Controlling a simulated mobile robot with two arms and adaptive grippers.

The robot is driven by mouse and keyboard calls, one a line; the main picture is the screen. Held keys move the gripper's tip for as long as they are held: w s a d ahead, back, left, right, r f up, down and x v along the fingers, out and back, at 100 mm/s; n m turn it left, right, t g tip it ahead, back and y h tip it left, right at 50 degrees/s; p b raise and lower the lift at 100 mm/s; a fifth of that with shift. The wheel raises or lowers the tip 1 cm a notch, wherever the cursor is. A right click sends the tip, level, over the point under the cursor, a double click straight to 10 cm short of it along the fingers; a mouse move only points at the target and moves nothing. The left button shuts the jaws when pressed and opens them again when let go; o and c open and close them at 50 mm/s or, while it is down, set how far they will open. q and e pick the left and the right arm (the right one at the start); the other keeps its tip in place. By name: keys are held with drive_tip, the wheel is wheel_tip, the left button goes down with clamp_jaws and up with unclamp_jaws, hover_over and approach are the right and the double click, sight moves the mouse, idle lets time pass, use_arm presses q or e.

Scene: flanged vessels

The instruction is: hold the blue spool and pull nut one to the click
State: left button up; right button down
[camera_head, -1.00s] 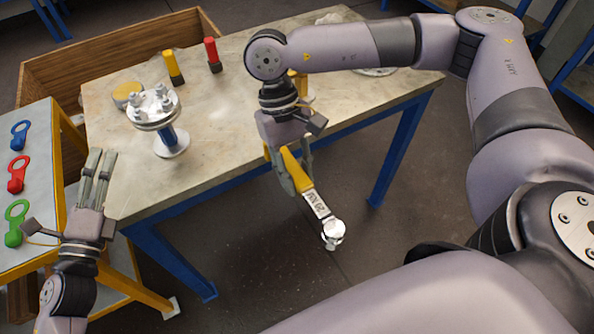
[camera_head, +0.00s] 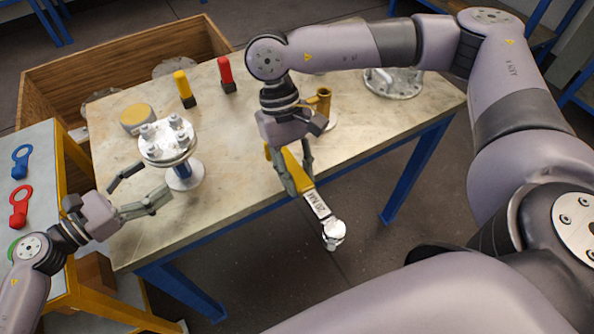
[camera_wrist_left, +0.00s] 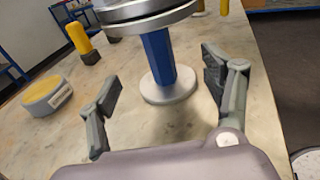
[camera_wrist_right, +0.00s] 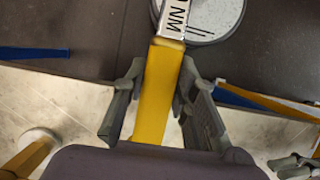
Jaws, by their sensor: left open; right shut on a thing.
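The blue spool (camera_head: 182,168) stands upright on the table, with a bolted silver flange (camera_head: 168,150) on top and a round silver foot. Several nuts show on the flange; I cannot tell which is nut one. My left gripper (camera_head: 140,188) is open beside the spool, at its left. In the left wrist view the blue column (camera_wrist_left: 158,55) stands beyond and between the spread fingers (camera_wrist_left: 160,95), not touched. My right gripper (camera_head: 290,170) is shut on the yellow handle of a wrench (camera_head: 316,204) marked NM. The wrench's silver head (camera_head: 333,232) hangs past the table's front edge.
A yellow-topped round tin (camera_head: 138,117), a yellow marker-like piece (camera_head: 184,88) and a red one (camera_head: 226,76) stand behind the spool. A brass-coloured post (camera_head: 323,104) and a flanged plate (camera_head: 393,82) are to the right. Coloured ring tags lie on the left side table (camera_head: 50,158).

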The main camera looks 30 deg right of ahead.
sight(173, 164)
use_arm(q)
drive_tip(key=shift+b+x, duration=0.3)
drive_tip(key=shift+x, duration=3.05)
drive_tip(key=shift+c, duration=0.5)
drive_tip(key=c, duration=1.5)
drive_tip(key=shift+a, duration=0.1)
